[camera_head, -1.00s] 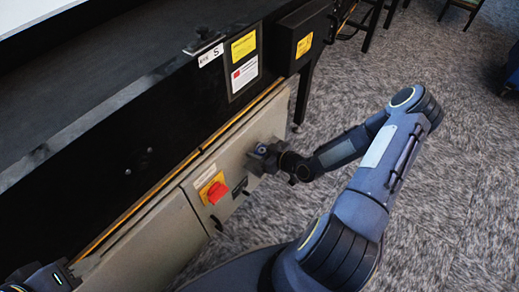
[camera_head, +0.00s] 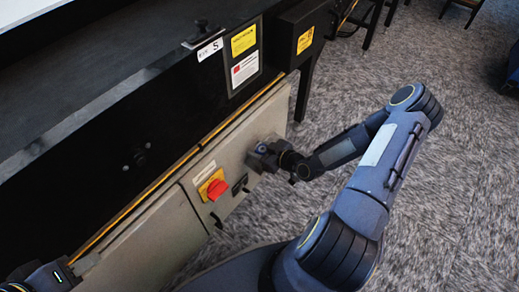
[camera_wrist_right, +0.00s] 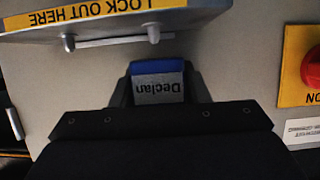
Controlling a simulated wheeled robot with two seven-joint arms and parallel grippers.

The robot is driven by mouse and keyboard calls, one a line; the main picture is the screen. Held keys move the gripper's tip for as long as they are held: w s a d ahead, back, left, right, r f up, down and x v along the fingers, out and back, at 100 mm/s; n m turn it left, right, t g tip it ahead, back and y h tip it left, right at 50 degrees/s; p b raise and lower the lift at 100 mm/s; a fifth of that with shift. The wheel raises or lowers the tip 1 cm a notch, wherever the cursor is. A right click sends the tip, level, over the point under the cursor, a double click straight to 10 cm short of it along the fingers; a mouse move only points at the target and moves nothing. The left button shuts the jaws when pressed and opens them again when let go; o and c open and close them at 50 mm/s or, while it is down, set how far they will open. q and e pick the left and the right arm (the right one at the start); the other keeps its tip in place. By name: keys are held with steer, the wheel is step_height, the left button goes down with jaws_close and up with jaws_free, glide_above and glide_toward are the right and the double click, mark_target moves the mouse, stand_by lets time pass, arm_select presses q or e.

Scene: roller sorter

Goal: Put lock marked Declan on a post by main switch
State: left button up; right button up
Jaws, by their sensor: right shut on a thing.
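My right gripper (camera_head: 262,157) is at the grey panel, right of the red main switch (camera_head: 216,190) on its yellow plate. In the right wrist view the gripper (camera_wrist_right: 157,92) is shut on a blue lock (camera_wrist_right: 157,67) with a grey label reading Declan, upside down. The lock is just below a bracket labelled LOCK OUT HERE (camera_wrist_right: 100,12). Two short posts, left (camera_wrist_right: 68,43) and right (camera_wrist_right: 153,33), show under the bracket. The lock lies below the right post; whether they touch is unclear. My left gripper (camera_head: 45,277) is partly in view at the bottom left; its fingers are not clear.
The main switch's yellow plate (camera_wrist_right: 295,85) is at the right of the wrist view. A dark machine frame (camera_head: 130,120) with a yellow strip runs above the panel. A black box (camera_head: 305,35) juts out at the upper right. Carpet floor (camera_head: 440,200) is open at the right.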

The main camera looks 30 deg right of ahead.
steer(key=shift+w+a+f+b, duration=0.1)
steer(key=shift+w+f+b, duration=0.1)
steer(key=shift+f+b, duration=0.8)
steer(key=shift+f, duration=0.15)
stand_by(0.4)
steer(key=o, duration=1.1)
steer(key=shift+s+a, duration=0.1)
steer(key=shift+a, duration=0.05)
